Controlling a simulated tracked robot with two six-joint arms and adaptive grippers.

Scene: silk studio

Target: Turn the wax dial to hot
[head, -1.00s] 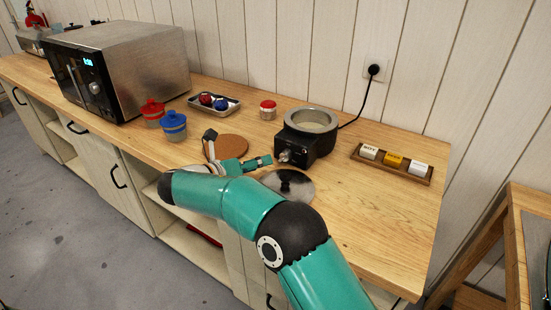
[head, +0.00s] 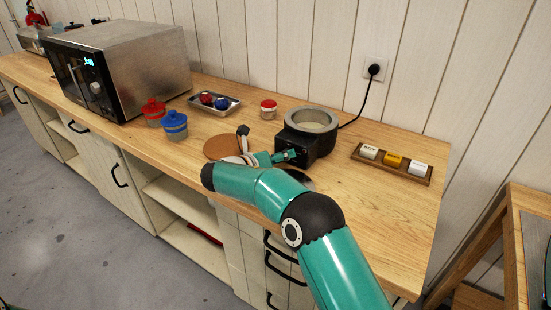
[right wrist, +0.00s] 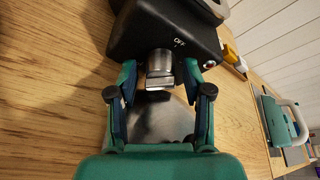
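The wax pot (head: 307,137), a black box with a metal bowl on top, stands on the wooden counter. Its metal dial (right wrist: 160,68) shows in the right wrist view on the front face, beside the word OFF. My right gripper (right wrist: 158,97) is open, with its two fingers apart on either side just short of the dial. In the head view my right gripper (head: 290,155) is at the pot's front, and the dial is largely hidden there. My left gripper is not in view.
A round metal lid (head: 300,178) lies in front of the pot, mostly covered by my arm. A brown round mat (head: 222,146), lidded jars (head: 174,126), a tray (head: 232,103) and a block rack (head: 376,163) stand around. A cord (head: 362,105) runs to the wall socket.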

